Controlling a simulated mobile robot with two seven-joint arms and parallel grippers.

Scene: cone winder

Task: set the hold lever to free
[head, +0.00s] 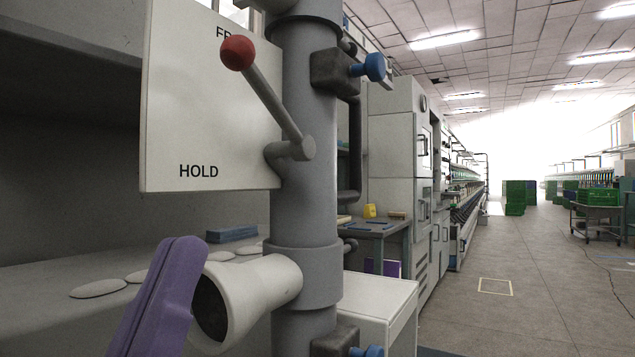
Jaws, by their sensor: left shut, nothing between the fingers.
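The hold lever (272,98) has a grey arm, a red ball knob (237,53) and a pivot on the grey column. It slants up and left, so the knob covers part of the upper label, of which "FR" shows. The label "HOLD" (198,171) is lower on the white plate (185,105), well below the knob. My left gripper (182,254), purple, is shut and empty at the lower left, below the plate and apart from the lever. My right gripper is out of view.
A white round nozzle (255,290) sticks out of the grey column (305,215) beside my left gripper. Blue-knobbed clamps (374,67) sit on the column. A white cabinet (375,305) stands behind it. The aisle floor (530,280) at right is mostly clear.

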